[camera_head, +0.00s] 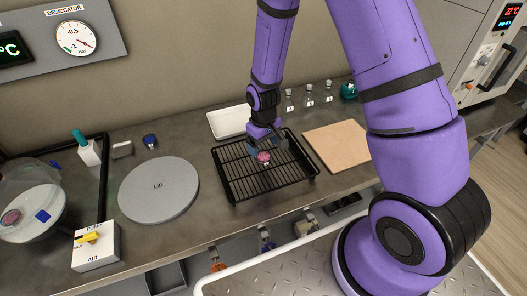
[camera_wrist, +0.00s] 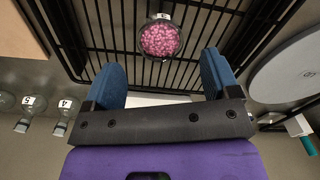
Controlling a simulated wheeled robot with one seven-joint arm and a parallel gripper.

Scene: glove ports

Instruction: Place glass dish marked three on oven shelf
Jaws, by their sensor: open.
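A small glass dish of pink beads (camera_head: 264,157) stands on a black wire rack (camera_head: 240,190) on the bench. In the wrist view the dish (camera_wrist: 160,40) has a small white label at its rim; I cannot read its number surely. My gripper (camera_head: 267,148) is over the rack beside the dish. Its blue fingers (camera_wrist: 163,72) are spread with nothing between them, and the dish lies just beyond the tips. The white oven (camera_head: 494,65) is at the upper right, partly cut off, with a dark handle on its front; no shelf inside it shows.
A grey disc marked LID (camera_head: 158,188) lies left of the rack and a tan board (camera_head: 338,145) lies right of it. A white tray (camera_head: 228,122) and several small flasks (camera_head: 309,96) stand behind. A glass vessel (camera_head: 35,205) holding another dish is at the far left.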

